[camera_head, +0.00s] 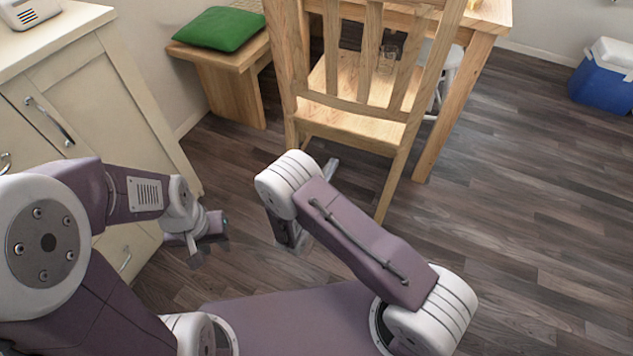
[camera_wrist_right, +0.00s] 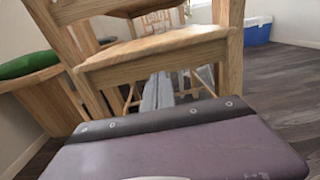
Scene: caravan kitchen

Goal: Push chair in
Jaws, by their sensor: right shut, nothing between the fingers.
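The wooden chair (camera_head: 350,120) stands with its slatted back toward me, its seat facing the wooden table (camera_head: 490,18). The table's near leg is to the right of the chair. In the right wrist view the chair (camera_wrist_right: 155,66) fills the upper middle. My right gripper (camera_head: 332,167) is low behind the chair, near its left rear leg; in the wrist view its grey fingers (camera_wrist_right: 158,92) are together, empty, and point toward the space under the seat. Contact with the chair cannot be told. My left gripper (camera_head: 196,256) hangs by the cabinet, away from the chair; its finger opening is unclear.
A wooden bench (camera_head: 228,85) with a green cushion (camera_head: 220,28) stands left of the chair. A cream cabinet (camera_head: 85,95) is at the left. A white stool (camera_head: 452,58) is partly under the table. A blue cooler (camera_head: 600,82) stands far right. Floor on the right is clear.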

